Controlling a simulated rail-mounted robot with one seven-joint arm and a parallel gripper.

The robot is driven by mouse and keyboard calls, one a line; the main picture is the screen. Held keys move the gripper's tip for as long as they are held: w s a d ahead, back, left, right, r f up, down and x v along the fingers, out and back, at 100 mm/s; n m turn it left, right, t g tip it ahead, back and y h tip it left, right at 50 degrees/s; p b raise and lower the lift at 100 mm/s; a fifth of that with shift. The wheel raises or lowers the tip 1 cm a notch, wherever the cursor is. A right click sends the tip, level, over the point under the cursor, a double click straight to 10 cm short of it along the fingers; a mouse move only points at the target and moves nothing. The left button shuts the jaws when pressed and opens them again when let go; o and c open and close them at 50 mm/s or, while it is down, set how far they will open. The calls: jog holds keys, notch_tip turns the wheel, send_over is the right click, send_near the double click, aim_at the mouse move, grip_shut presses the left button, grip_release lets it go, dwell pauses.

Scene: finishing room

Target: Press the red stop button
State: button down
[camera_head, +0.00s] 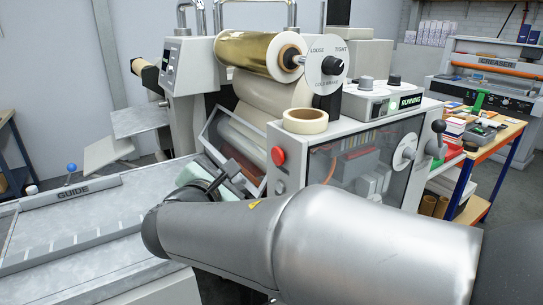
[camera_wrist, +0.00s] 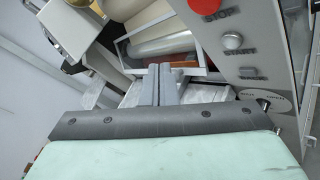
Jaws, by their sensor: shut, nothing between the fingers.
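The red stop button (camera_head: 278,156) is a round knob on the left end of the machine's grey cabinet, below a roll of tape. In the wrist view the red button (camera_wrist: 206,4) is cut by the top edge, with the word STOP under it. My gripper (camera_head: 232,167) is in front of the machine, left of the button in the head view and apart from it. In the wrist view my gripper's fingers (camera_wrist: 160,72) are together and empty, pointing up the picture, below and left of the button. My arm hides part of the cabinet's lower front.
A grey START button (camera_wrist: 232,41) and another small control (camera_wrist: 252,72) sit below the stop button. A tape roll (camera_head: 305,121) lies on the cabinet. A gold foil roll (camera_head: 258,53) is above. A feed table with a guide bar (camera_head: 75,191) is at left.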

aim_at(272, 155)
jog(key=w+d+b, duration=0.1)
jog(key=w+d, duration=0.3)
jog(key=d, duration=0.3)
jog(key=shift+d, duration=0.25)
dwell(1.9)
jog(key=shift+w+d+b, duration=0.15)
jog(key=shift+d+b, duration=0.2)
jog(key=shift+b, duration=0.15)
jog(key=shift+w+d, duration=0.2)
jog(key=shift+d, duration=0.2)
dwell(0.7)
jog(key=shift+a+b, duration=0.1)
jog(key=shift+b, duration=0.2)
jog(key=shift+s+a, duration=0.4)
jog(key=shift+a, duration=0.2)
